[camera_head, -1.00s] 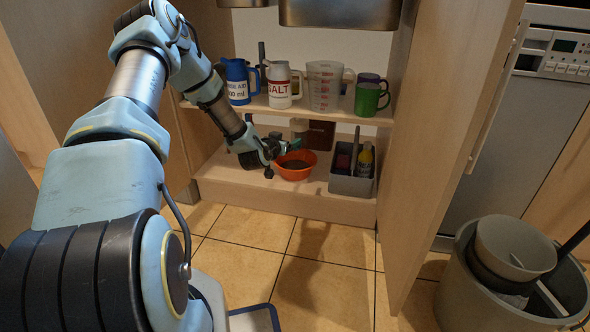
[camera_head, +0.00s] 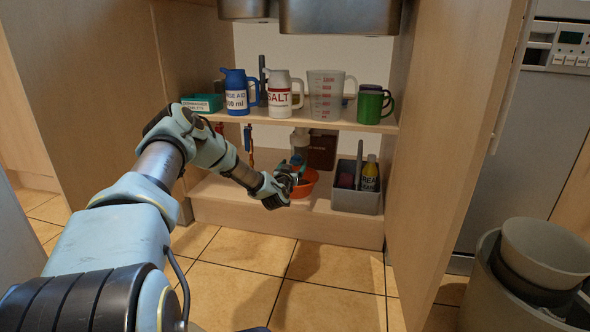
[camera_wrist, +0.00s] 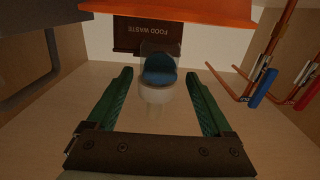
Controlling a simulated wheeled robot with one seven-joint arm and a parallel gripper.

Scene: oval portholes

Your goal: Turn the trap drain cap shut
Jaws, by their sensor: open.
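The trap (camera_wrist: 154,97) is a pale, partly see-through cup with a blue drain cap (camera_wrist: 158,70) on its end. The wrist view is upside down, so the cap is on the trap's underside. My gripper (camera_wrist: 160,77) is open, with one green finger on each side of the cap and a visible gap to both. I cannot tell how far beyond the fingertips the cap lies.
A brown food waste box (camera_head: 322,152) is behind. A grey caddy (camera_head: 357,201) stands right. Copper pipes (camera_wrist: 276,58) are near the wall. The mug shelf (camera_head: 300,120) is above.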

